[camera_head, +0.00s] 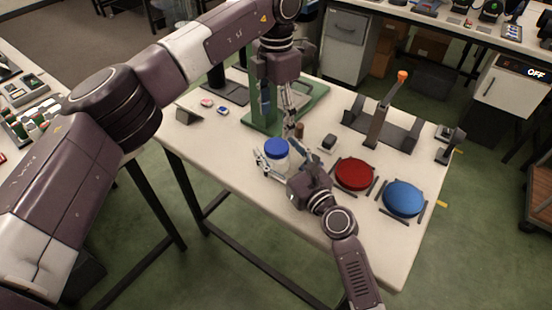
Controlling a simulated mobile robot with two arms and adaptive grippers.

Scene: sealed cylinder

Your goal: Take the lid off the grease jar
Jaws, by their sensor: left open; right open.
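The grease jar (273,163) is a small pale, clear-looking jar standing upright on the white table. Its blue lid (276,148) sits on top of it. My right gripper (264,166) is low at the jar, with its open fingers beside the jar's body; I cannot tell whether they touch it. My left gripper (291,123) is higher, pointing down behind and to the right of the jar. It is open, and its fingers are apart from the lid. Part of the jar's lower side is hidden by my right gripper.
A red round pad (355,174) and a blue round pad (403,199) lie to the right. A lever with an orange tip (401,76) stands behind them. A green frame (262,125) is behind the jar. The table's (215,150) left front part is clear.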

